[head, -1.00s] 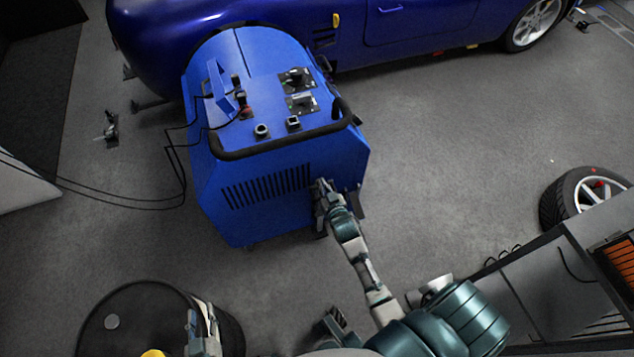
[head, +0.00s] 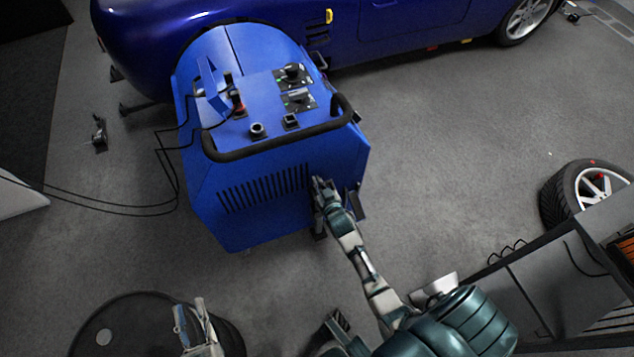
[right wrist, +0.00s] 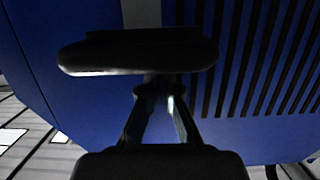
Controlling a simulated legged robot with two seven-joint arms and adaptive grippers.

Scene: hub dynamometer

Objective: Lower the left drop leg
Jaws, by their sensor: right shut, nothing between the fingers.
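The blue dynamometer cabinet (head: 275,200) stands on the floor with its slotted panel and black handlebar towards me. My right gripper (head: 320,185) is shut and empty at the lower right of that panel. In the right wrist view its fingers (right wrist: 160,92) meet just below a black, rounded bar or pad (right wrist: 140,55) in front of the blue panel; I cannot tell whether they touch it. A dark bracket-like part (head: 357,205) sticks out at the cabinet's lower right corner; whether it is a drop leg is unclear.
A blue car (head: 390,30) stands close behind the cabinet. Black cables (head: 110,205) run across the floor on the left. A black drum (head: 120,330) is at the bottom left. A loose wheel (head: 590,190) and a grey bench (head: 545,270) are at the right. The floor right of the cabinet is clear.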

